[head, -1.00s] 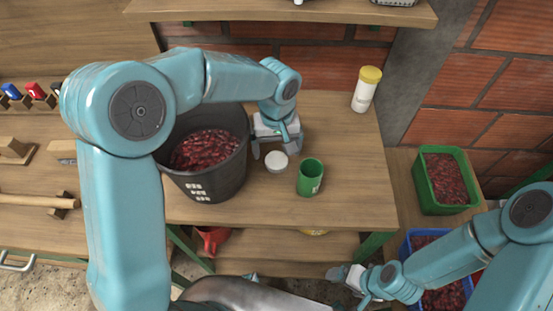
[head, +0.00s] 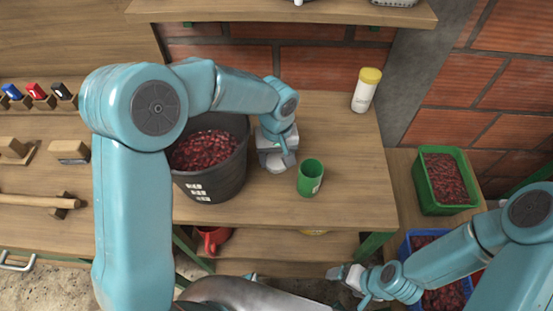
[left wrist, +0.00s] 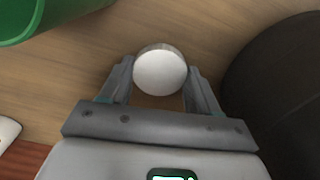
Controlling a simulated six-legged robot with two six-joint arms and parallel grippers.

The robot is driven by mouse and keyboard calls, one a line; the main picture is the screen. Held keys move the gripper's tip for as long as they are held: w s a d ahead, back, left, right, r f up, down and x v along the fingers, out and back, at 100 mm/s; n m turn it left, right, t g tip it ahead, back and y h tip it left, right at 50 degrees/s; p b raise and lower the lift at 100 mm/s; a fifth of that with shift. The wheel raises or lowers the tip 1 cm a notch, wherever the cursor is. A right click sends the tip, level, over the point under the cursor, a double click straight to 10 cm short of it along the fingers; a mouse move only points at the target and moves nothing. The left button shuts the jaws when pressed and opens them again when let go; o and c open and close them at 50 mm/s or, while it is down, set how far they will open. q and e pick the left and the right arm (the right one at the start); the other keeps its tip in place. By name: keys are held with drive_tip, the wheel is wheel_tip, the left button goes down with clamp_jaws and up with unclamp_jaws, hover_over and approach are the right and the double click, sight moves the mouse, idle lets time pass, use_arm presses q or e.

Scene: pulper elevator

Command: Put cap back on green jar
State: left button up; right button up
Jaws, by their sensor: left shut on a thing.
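The green jar (head: 311,179) stands upright and without a cap on the wooden table; part of it shows at the top left of the left wrist view (left wrist: 45,15). The white round cap (left wrist: 161,71) sits between the two fingers of my left gripper (left wrist: 160,75), which is shut on it. In the head view the cap is mostly hidden under my left gripper (head: 276,161), just left of the jar. I cannot tell whether the cap is lifted off the table. My right gripper (head: 345,277) is low at the front, away from the jar; its fingers are too small to read.
A black bucket (head: 215,188) of red cherries stands close to the left of my left gripper. A white bottle with a yellow lid (head: 364,92) stands at the back right. The table (head: 350,195) right of the jar is clear. A green crate (head: 422,190) stands further right.

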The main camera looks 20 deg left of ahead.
sight(276, 160)
use_arm(q)
wheel_tip(276, 160, up, 20)
drive_tip(key=p, duration=0.1)
use_arm(e)
drive_tip(key=shift+r, duration=0.75)
use_arm(q)
drive_tip(key=shift+p, duration=0.3)
use_arm(e)
drive_tip(key=shift+c, duration=0.2)
